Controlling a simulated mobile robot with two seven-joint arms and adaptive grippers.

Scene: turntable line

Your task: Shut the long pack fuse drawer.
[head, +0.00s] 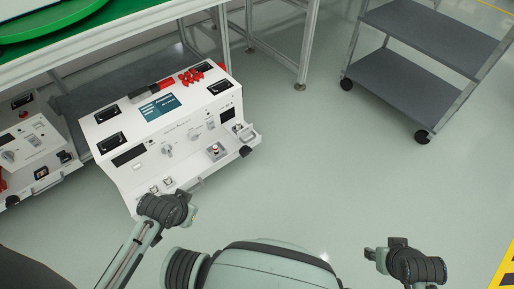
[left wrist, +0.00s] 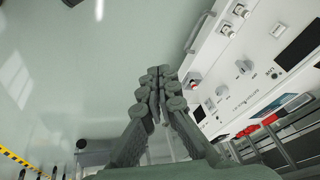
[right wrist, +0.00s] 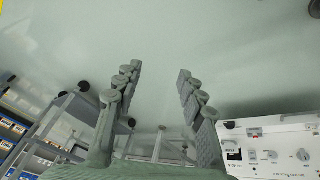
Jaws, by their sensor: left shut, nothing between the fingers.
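The long white pack (head: 140,165) stands tilted in the head view, its control face towards me. A bar handle (head: 195,185) sits low on its front edge, and a second handle (head: 249,139) shows at its right end. I cannot tell how far the fuse drawer stands out. My left gripper (head: 183,197) is shut and empty, just in front of the pack's lower edge. My right gripper (right wrist: 159,70) is open and empty, away from the pack (right wrist: 275,150).
A second white pack (head: 30,145) stands at the left. A table (head: 130,42) with a green top is behind, its metal leg (head: 306,45) near the middle. A grey trolley (head: 425,45) stands at the back right.

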